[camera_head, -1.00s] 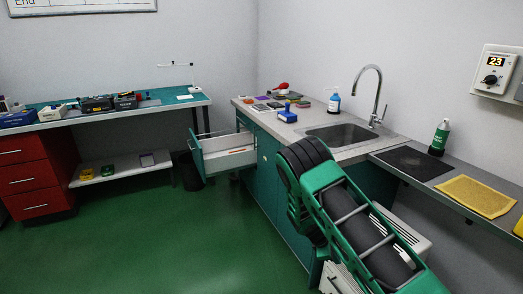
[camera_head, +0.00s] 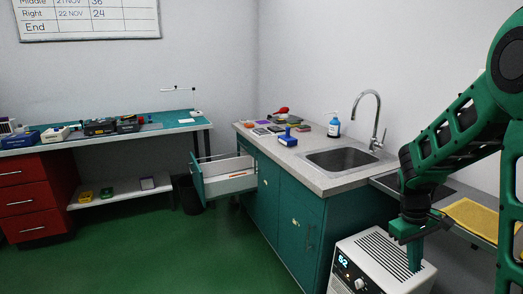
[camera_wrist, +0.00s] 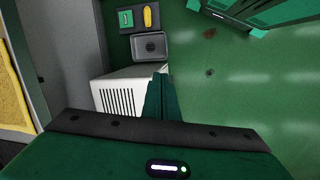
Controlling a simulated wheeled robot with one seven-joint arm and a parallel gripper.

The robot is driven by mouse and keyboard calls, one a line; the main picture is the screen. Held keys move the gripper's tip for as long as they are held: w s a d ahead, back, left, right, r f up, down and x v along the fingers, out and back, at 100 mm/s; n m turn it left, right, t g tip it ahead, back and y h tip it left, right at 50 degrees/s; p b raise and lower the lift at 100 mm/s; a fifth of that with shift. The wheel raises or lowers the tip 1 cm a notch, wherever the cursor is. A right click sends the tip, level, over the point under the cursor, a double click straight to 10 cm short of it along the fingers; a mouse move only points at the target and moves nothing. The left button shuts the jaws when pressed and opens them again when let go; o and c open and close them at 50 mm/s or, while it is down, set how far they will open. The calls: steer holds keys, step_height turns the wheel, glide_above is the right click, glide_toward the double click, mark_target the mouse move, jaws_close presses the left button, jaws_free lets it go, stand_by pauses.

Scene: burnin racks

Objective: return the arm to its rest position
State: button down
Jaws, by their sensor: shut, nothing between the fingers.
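My green arm reaches in from the right edge of the head view, bent so that its end hangs downward. My gripper (camera_head: 416,262) points down in front of the white unit's vented top, with nothing in it. In the wrist view my gripper (camera_wrist: 162,78) shows its green fingers together, over the edge of the white unit. I cannot tell whether the fingertips touch the unit.
The white unit (camera_head: 376,247) with a lit display stands at lower right. A sink counter (camera_head: 330,183) is behind it, with an open drawer (camera_head: 228,183) at its left end. A yellow mat (camera_head: 475,221) lies on the right shelf. Green floor at left is free.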

steer(key=s+r+m+y, duration=0.1)
steer(key=s+r+m, duration=0.3)
steer(key=s, duration=0.8)
steer(key=s+a+r+m+t+y, duration=0.1)
steer(key=s+r+m, duration=0.3)
steer(key=s, duration=0.9)
steer(key=shift+a+r+m+y, duration=0.3)
steer(key=shift+r+m, duration=0.1)
steer(key=shift+r, duration=0.5)
steer(key=shift+w+d+f, duration=0.1)
steer(key=shift+w+f, duration=0.15)
steer(key=shift+w, duration=0.4)
